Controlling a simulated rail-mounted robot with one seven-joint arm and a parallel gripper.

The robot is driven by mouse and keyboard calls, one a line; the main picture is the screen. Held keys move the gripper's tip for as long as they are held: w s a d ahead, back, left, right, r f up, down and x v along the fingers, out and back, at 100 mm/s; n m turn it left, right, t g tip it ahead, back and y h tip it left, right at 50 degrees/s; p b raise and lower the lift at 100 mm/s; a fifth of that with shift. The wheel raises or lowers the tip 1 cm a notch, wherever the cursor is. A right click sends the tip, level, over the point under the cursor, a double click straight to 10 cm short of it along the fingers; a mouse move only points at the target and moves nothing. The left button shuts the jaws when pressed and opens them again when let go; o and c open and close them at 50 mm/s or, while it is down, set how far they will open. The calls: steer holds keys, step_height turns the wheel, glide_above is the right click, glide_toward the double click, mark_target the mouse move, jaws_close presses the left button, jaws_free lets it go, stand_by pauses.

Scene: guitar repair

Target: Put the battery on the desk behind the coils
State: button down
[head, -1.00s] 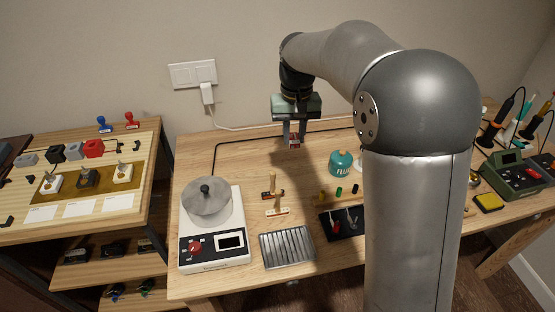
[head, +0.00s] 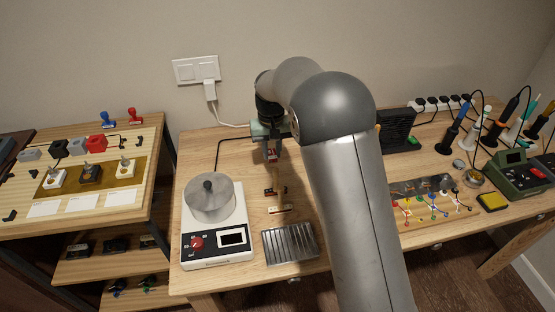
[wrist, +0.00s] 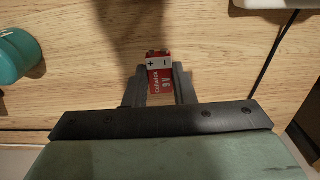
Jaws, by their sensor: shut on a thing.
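My gripper (head: 271,152) is shut on a red battery (head: 272,156) and holds it above the rear left part of the wooden desk. In the wrist view the battery (wrist: 158,76) is upright in the picture between the dark fingers, with its pale band, plus and minus marks and terminals pointing away from the gripper.
A white hot plate with a grey pot (head: 209,197) stands at the left. Small pickup-like parts (head: 280,209) and a ribbed metal tray (head: 290,244) lie in front of the gripper. A teal flux jar (wrist: 16,55) shows in the wrist view. A black cable runs along the desk's rear.

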steer(key=w+f, duration=0.1)
steer(key=d+f, duration=0.1)
steer(key=shift+w+d+f, duration=0.2)
steer(key=shift+w+f, duration=0.1)
steer(key=shift+w, duration=0.05)
steer(key=shift+w+d+f, duration=0.1)
steer(key=shift+f, duration=1.6)
steer(key=shift+f, duration=0.15)
steer(key=c, duration=1.2)
jaws_free()
